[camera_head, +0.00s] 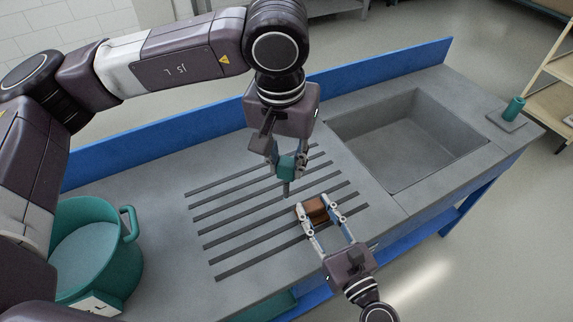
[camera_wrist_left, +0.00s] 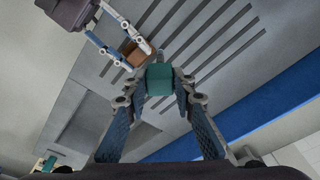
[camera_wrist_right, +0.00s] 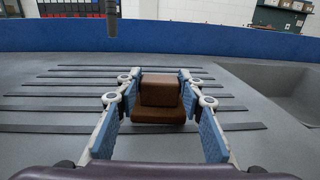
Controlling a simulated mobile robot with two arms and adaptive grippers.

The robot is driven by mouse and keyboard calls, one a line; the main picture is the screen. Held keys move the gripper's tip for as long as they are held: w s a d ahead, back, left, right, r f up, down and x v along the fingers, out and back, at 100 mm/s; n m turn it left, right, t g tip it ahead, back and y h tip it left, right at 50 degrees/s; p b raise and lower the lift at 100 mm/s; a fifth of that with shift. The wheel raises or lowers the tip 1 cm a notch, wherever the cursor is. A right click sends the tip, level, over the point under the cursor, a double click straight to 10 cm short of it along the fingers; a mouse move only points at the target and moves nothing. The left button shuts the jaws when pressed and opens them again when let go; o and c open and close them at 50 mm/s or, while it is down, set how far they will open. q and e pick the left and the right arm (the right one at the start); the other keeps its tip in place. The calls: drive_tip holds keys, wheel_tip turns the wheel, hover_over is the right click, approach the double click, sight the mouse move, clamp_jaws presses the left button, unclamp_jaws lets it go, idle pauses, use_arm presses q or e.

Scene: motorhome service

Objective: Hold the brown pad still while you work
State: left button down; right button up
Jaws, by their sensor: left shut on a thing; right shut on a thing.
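The brown pad (camera_head: 316,209) is a small stepped block over the dark slats of the grey worktop. My right gripper (camera_head: 311,215) is shut on it from the front, with a finger on each side; the pad also shows between the fingers in the right wrist view (camera_wrist_right: 159,98). My left gripper (camera_head: 287,168) is shut on a teal block (camera_wrist_left: 159,79), from which a dark rod points down in the head view. The left gripper is behind and to the left of the pad, apart from it. I cannot tell the rod tip's exact height.
Dark slats (camera_head: 225,226) run across the worktop. A sunken sink (camera_head: 405,140) lies to the right. A teal pot (camera_head: 98,250) stands at the left. A small teal cylinder (camera_head: 514,108) stands at the far right corner. A blue rail (camera_head: 370,72) edges the back.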

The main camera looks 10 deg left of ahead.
drive_tip(key=o, duration=1.2)
drive_tip(key=shift+o, duration=0.2)
